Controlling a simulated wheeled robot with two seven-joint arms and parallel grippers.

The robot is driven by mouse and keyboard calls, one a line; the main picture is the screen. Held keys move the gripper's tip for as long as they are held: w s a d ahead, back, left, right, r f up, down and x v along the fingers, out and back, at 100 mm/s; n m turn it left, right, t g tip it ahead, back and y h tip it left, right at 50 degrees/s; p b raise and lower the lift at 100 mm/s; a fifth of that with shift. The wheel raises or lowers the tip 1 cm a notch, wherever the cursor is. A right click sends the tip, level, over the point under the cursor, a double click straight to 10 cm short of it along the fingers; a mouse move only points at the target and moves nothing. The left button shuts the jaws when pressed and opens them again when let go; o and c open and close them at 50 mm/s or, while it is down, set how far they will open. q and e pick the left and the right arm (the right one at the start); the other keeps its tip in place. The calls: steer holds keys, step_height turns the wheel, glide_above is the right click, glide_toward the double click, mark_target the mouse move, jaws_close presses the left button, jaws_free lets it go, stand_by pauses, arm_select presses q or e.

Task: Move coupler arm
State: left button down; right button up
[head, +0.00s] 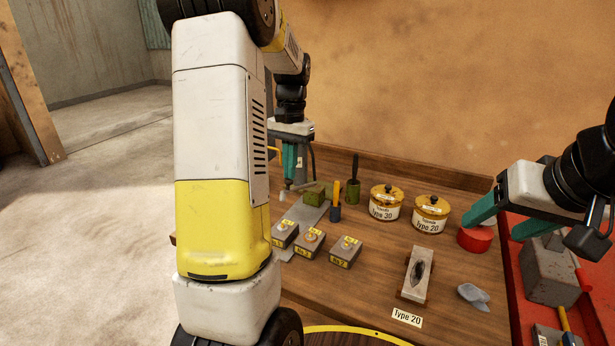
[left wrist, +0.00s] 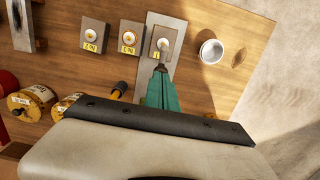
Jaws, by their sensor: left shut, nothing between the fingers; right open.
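My left gripper (head: 288,182) is shut and empty, pointing down at the far left of the workbench, beyond my own forearm. In the left wrist view its teal fingers (left wrist: 161,72) are together just by a small grey metal piece over a long grey plate (left wrist: 165,22). I cannot tell for certain which part is the coupler arm. My right gripper (head: 502,222) is open, its fingers apart above and right of a red round piece (head: 475,239).
Three labelled grey blocks (head: 311,241) stand near the plate. A grey holder (head: 417,275) stands in front. A red tray (head: 518,290) lies at right. A white cup (left wrist: 210,51) is near the edge.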

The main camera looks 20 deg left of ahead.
mark_target(290, 182)
arm_select(q)
steer(key=shift+f, duration=0.1)
steer(key=shift+f, duration=2.1)
steer(key=w, duration=0.2)
steer(key=w+r, duration=0.1)
steer(key=shift+d, duration=0.25)
steer(key=shift+r, duration=0.15)
step_height(290, 182, up, 8)
steer(key=shift+w+f, duration=0.25)
steer(key=shift+w, duration=0.15)
